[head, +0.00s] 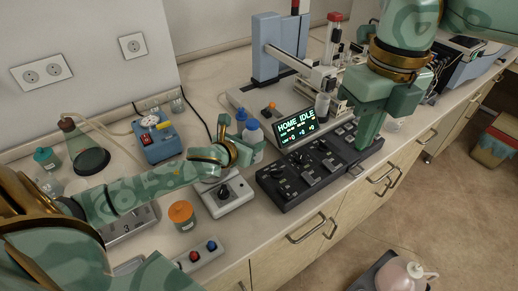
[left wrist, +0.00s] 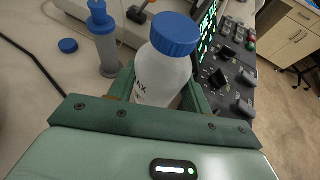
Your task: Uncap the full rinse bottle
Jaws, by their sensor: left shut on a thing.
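A white bottle with a blue screw cap (left wrist: 175,33) on it stands upright between the fingers of my left gripper (left wrist: 160,95). My left gripper is shut on this bottle's body (left wrist: 160,80), which carries dark lettering, partly cut off. In the head view the bottle (head: 256,141) stands at the end of my left arm, left of the lit display. My right gripper (head: 369,128) points down over the right end of the black control panel. I cannot tell whether its fingers are apart.
A slimmer blue-topped container (left wrist: 104,45) stands left of the bottle, and a loose blue cap (left wrist: 68,45) lies beside it. The black control panel (head: 290,181) and display (head: 295,123) are close on the right. An orange-lidded jar (head: 182,215) stands in front of my left arm.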

